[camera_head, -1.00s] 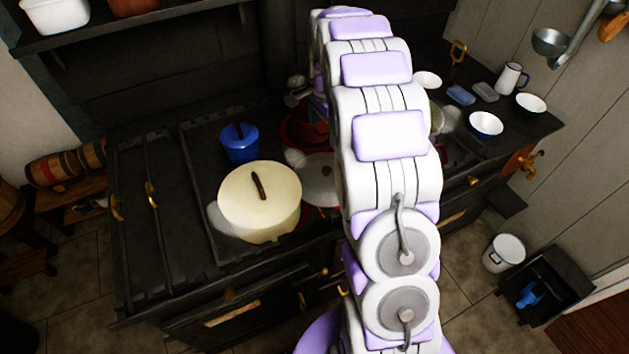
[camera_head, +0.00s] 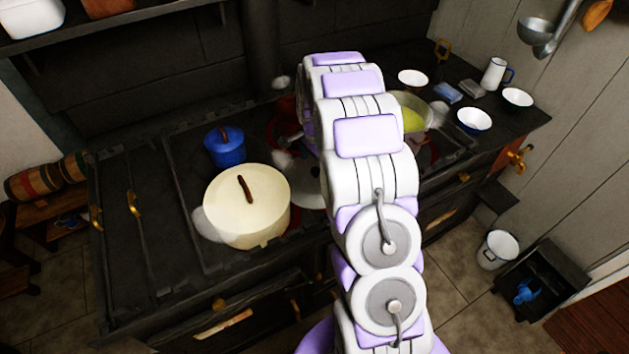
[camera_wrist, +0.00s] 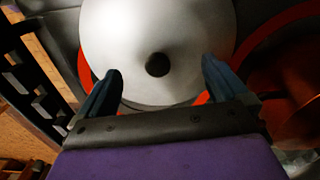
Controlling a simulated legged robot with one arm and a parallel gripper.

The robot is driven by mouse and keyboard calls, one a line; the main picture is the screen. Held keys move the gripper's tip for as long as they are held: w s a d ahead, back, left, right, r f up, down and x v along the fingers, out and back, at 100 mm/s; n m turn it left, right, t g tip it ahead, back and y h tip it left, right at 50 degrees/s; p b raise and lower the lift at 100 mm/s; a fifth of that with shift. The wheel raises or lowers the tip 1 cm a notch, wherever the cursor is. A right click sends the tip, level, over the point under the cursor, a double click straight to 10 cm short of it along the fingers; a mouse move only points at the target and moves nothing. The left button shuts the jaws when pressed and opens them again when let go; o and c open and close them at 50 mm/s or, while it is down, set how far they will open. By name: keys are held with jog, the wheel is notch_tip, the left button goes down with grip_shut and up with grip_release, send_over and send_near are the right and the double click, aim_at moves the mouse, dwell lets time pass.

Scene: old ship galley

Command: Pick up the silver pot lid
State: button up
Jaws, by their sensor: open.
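The silver pot lid (camera_wrist: 158,28) fills the upper middle of the wrist view, a pale round disc with a dark round knob (camera_wrist: 157,65). It lies on something with a red rim. My gripper (camera_wrist: 160,82) is open, its two dark blue fingers apart, with the knob showing between and slightly beyond the tips. I cannot tell how high the fingers are above the lid. In the head view a grey part of the lid (camera_head: 308,192) shows between the cream pot and my arm; my arm hides the rest, and the gripper is hidden there.
A large cream lidded pot (camera_head: 247,205) stands left of the silver lid on the black stove (camera_head: 180,185). A blue lidded pot (camera_head: 225,147) is behind it. A red pan (camera_wrist: 290,95) lies right in the wrist view. Bowls (camera_head: 474,119) and a white jug (camera_head: 495,74) stand at the right.

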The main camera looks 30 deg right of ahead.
aim_at(316, 170)
jog(key=f, duration=0.3)
jog(key=shift+d+f+b, duration=0.2)
jog(key=shift+f+b, duration=0.05)
jog(key=shift+b, duration=0.1)
jog(key=shift+s+a, duration=0.15)
jog(key=shift+s, duration=0.1)
jog(key=c, duration=1.7)
jog(key=shift+w+r, duration=0.1)
jog(key=shift+r, duration=0.2)
grip_shut()
notch_tip(316, 170, up, 10)
jog(key=p, duration=0.2)
jog(key=shift+w+f+p, duration=0.1)
jog(key=shift+f+p, duration=0.05)
jog(key=shift+p, duration=0.15)
jog(key=shift+f, duration=0.1)
